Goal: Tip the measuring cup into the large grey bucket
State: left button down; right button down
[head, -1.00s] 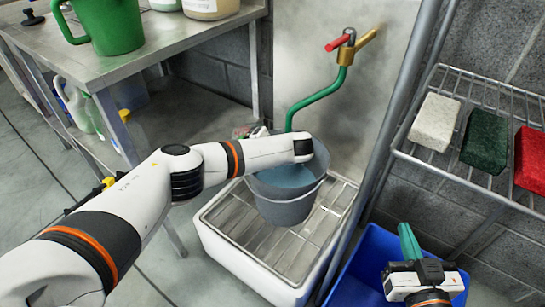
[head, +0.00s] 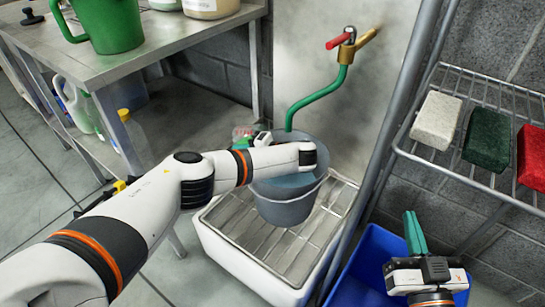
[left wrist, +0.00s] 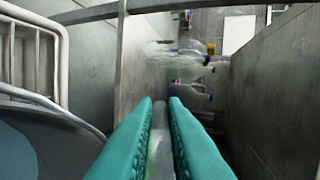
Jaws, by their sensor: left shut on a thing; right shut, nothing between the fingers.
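The grey bucket (head: 285,210) stands on the grated top of a white basin, with bluish liquid inside, partly covered by my left arm. In the left wrist view, the bucket's dark curved side (left wrist: 40,145) is at the lower left. My left gripper (left wrist: 160,103) is shut on a pale translucent thing (left wrist: 160,155), apparently the measuring cup's handle. In the head view, a small clear piece with red marks (head: 241,131), likely the cup, shows behind my left wrist, at the bucket's far left. Its tilt and contents are hidden. My right gripper (head: 410,217) is shut and empty.
A green hose (head: 318,97) from a tap hangs over the bucket. A metal table (head: 190,42) with a green jug (head: 110,22) stands left. A wire rack with sponges (head: 436,121) is right, above a blue bin (head: 362,262) near my right gripper.

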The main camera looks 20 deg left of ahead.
pick_arm(q)
jog(key=shift+d+r+y, duration=0.15)
jog(key=shift+d+y, duration=0.25)
jog(key=shift+y, duration=0.1)
pick_arm(e)
jog(key=shift+r+t, duration=0.3)
jog(key=shift+r, duration=0.05)
pick_arm(q)
jog(key=shift+s+d+r+y+b, duration=0.1)
jog(key=shift+d+y+b, duration=0.2)
pick_arm(e)
jog(key=shift+s+a+r+t, duration=0.1)
jog(key=shift+r+t, duration=0.3)
jog(key=shift+r, duration=0.15)
jog(key=shift+r, duration=0.25)
pick_arm(q)
jog(key=shift+d+r+y, duration=0.15)
jog(key=shift+r+y, duration=0.15)
jog(key=shift+r, duration=0.1)
pick_arm(e)
jog(key=shift+f, duration=0.3)
pick_arm(q)
jog(key=shift+r, duration=0.1)
pick_arm(e)
jog(key=shift+f, duration=0.15)
